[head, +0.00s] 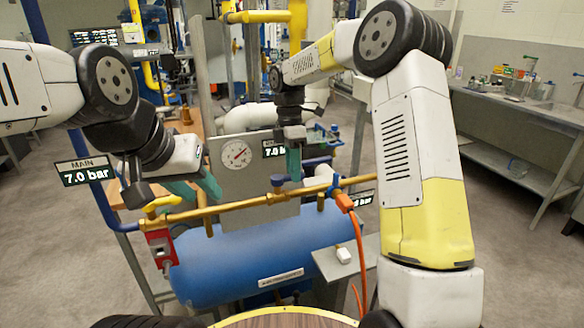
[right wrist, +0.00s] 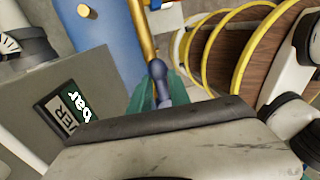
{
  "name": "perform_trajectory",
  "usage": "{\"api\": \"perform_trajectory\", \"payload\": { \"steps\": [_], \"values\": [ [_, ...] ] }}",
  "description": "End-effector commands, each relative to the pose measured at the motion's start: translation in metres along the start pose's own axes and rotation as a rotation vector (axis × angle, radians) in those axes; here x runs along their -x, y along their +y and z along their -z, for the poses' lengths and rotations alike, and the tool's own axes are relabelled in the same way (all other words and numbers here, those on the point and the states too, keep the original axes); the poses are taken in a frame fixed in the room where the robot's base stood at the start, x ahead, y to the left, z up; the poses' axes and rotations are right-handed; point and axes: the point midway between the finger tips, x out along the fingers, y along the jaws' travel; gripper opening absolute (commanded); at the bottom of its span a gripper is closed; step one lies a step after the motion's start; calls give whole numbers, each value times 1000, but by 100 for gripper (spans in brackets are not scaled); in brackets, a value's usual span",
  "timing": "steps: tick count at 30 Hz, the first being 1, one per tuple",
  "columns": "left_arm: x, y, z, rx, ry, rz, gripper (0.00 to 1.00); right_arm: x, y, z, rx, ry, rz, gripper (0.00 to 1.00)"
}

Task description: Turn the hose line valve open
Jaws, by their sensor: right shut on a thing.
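A brass pipe (head: 235,208) runs across above the blue tank, with an orange hose (head: 357,245) hanging from its right end. A small blue valve handle (head: 278,181) stands on the pipe left of the hose. My right gripper (head: 293,167) points down at it; the right wrist view shows the blue handle (right wrist: 158,78) between the teal fingers, which are shut on it. The handle's exact angle is hard to tell. My left gripper (head: 196,190) is at the pipe's left part, with its teal fingers apart and empty, near a yellow handle (head: 162,203).
A grey panel with a round gauge (head: 236,154) stands behind the pipe. A "MAIN 7.0 bar" sign (head: 85,171) hangs at left; another readout is partly hidden behind my right gripper. The blue tank (head: 240,262) lies below. A red box (head: 160,247) hangs under the yellow handle.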

Motion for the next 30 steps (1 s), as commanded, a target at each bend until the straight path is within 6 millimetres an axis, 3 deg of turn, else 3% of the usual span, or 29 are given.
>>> {"api": "perform_trajectory", "payload": {
  "steps": [17,18,21,30],
  "values": [
    [0,0,0,0,0,0,36,2,3,-1,30,-8,-5,0],
    [0,0,0,0,0,0,36,2,3,-1,30,-8,-6,29],
    [0,0,0,0,0,0,36,1,2,-1,29,-8,-4,44],
    [0,0,0,0,0,0,36,2,2,0,29,-7,-2,44]
  ]
}}
